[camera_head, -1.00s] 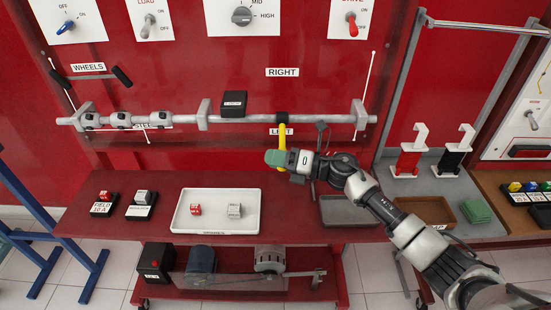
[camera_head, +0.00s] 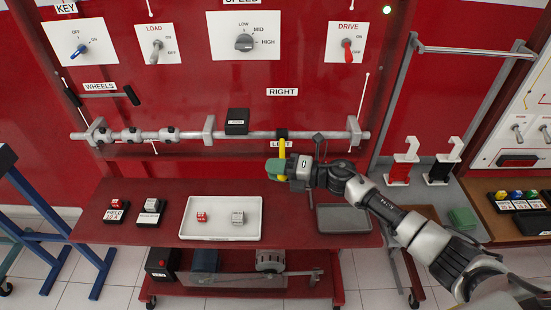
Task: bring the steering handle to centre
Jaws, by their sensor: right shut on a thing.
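The steering handle (camera_head: 282,150) is a yellow lever. It hangs from a black collar (camera_head: 282,133) on the horizontal grey steering shaft (camera_head: 185,135). The RIGHT label (camera_head: 282,92) is on the red panel above it, and the LEFT label is partly hidden behind the handle and gripper. My right gripper (camera_head: 277,168) is shut on the lower part of the handle and hides its end. The handle points down and looks nearly upright in the picture. My left gripper is not in view.
A black block (camera_head: 237,122) sits at the shaft right of the middle bracket. Below, the red bench holds a white tray (camera_head: 212,236) with two small blocks and a dark grey tray (camera_head: 347,224). A thin dark stand (camera_head: 318,146) rises beside my gripper.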

